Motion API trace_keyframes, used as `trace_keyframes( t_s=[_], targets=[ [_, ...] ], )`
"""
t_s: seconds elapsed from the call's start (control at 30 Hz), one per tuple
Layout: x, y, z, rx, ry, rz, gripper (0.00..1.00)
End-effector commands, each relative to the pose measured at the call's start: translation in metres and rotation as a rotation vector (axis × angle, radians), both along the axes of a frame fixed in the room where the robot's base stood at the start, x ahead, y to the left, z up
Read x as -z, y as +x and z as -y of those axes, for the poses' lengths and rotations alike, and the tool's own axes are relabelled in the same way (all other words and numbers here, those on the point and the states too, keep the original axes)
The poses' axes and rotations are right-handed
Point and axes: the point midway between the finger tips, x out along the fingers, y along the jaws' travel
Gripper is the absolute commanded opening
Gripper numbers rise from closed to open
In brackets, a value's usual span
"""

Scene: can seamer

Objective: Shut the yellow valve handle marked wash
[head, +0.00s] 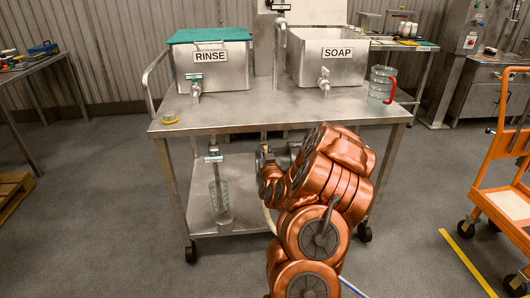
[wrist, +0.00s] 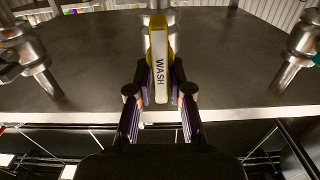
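The yellow valve handle (wrist: 158,35) has a white label reading WASH and hangs from a metal valve body at the top centre of the wrist view. It points down the picture, between my two fingers. My gripper (wrist: 160,92) is open, with one dark finger on each side of the handle. Whether either finger touches the handle is too close to tell. In the head view my copper arm reaches to the cart's front edge, with my gripper (head: 267,160) small and partly hidden below the top.
Metal pipes stand at left (wrist: 40,70) and right (wrist: 297,60) of the handle. The cart top (head: 270,108) bears the RINSE tank (head: 212,72), SOAP tank (head: 330,68) and a clear jug (head: 380,85). A teal-handled valve (head: 213,158) hangs below. An orange trolley (head: 495,195) stands right.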

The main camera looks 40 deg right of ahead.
Motion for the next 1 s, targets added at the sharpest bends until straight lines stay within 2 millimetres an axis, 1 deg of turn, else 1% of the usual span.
trace_keyframes(
  t_s=[0.03, 0.13, 0.17, 0.47, 0.67, 0.87, 1.0],
  targets=[
    [0.0, 0.0003, -0.0004, -0.001, 0.0, 0.0, 0.11],
    [0.0, 0.0007, -0.0009, -0.002, 0.0, 0.0, 0.01],
    [0.0, 0.0007, -0.001, -0.002, 0.0, 0.0, 0.0],
    [0.0002, 0.0016, -0.0024, -0.004, 0.002, 0.001, 0.0],
    [0.0008, 0.0013, -0.0018, -0.004, 0.033, 0.026, 0.0],
    [0.0015, -0.0002, 0.0007, -0.002, 0.121, 0.096, 0.0],
    [0.003, -0.0014, 0.0023, -0.003, 0.21, 0.164, 0.0]
  ],
)
